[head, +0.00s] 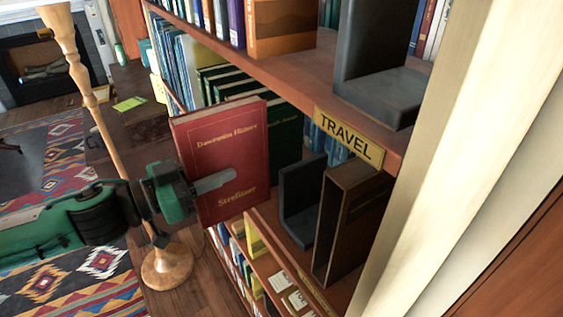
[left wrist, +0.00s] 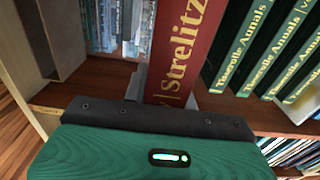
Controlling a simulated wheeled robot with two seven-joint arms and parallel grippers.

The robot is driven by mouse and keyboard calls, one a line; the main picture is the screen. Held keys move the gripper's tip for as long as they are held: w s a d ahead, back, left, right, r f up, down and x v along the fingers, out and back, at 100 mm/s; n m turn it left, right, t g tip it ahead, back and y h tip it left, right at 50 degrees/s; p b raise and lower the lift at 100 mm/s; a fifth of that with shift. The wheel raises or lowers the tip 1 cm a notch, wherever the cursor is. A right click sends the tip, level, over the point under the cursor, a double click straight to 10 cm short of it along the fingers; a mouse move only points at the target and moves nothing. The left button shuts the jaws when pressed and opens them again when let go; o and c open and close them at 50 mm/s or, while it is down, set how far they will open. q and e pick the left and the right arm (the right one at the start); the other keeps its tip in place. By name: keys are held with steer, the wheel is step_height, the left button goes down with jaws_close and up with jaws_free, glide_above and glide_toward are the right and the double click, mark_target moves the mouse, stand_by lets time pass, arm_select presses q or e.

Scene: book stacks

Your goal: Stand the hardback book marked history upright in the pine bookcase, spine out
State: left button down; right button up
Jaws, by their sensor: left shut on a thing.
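The red hardback (head: 228,150), with "History" in gold on its cover, is held upright, slightly tilted in the picture, at the front of the pine bookcase (head: 283,75). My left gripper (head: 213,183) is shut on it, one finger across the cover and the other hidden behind. In the left wrist view the book's red spine (left wrist: 186,50) faces my left gripper (left wrist: 168,92). Behind it is a shelf with green books (head: 286,130) on one side and a dark bookend (head: 302,200) on the other. How far the book is inside the shelf is unclear. My right gripper is not in view.
A brown wooden box-like holder (head: 350,215) stands beside the bookend. The upper board carries a TRAVEL sign (head: 348,137) and another dark bookend (head: 375,90). A wooden lamp stand (head: 100,125) stands left of the bookcase. A lower shelf holds more books.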

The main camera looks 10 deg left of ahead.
arm_select(q)
steer(key=shift+w+d, duration=0.3)
steer(key=shift+w+d+r, duration=0.15)
steer(key=shift+r, duration=0.15)
steer(key=shift+w+d+p, duration=0.3)
steer(key=shift+p, duration=0.15)
steer(key=w+d+f+p, duration=0.1)
steer(key=w+d+p, duration=0.1)
steer(key=w+d+f+p, duration=0.1)
steer(key=w+d+p, duration=0.1)
steer(key=w+d, duration=0.1)
steer(key=w+d+f+p, duration=0.1)
steer(key=w+d+f, duration=0.1)
steer(key=w+d, duration=0.1)
steer(key=shift+w+d+p, duration=0.1)
steer(key=shift+d+p, duration=0.05)
steer(key=shift+p, duration=0.25)
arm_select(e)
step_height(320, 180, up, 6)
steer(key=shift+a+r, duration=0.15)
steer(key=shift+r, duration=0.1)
arm_select(q)
steer(key=shift+f, duration=0.15)
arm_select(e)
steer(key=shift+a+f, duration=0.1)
arm_select(q)
steer(key=c, duration=1.1)
jaws_free()
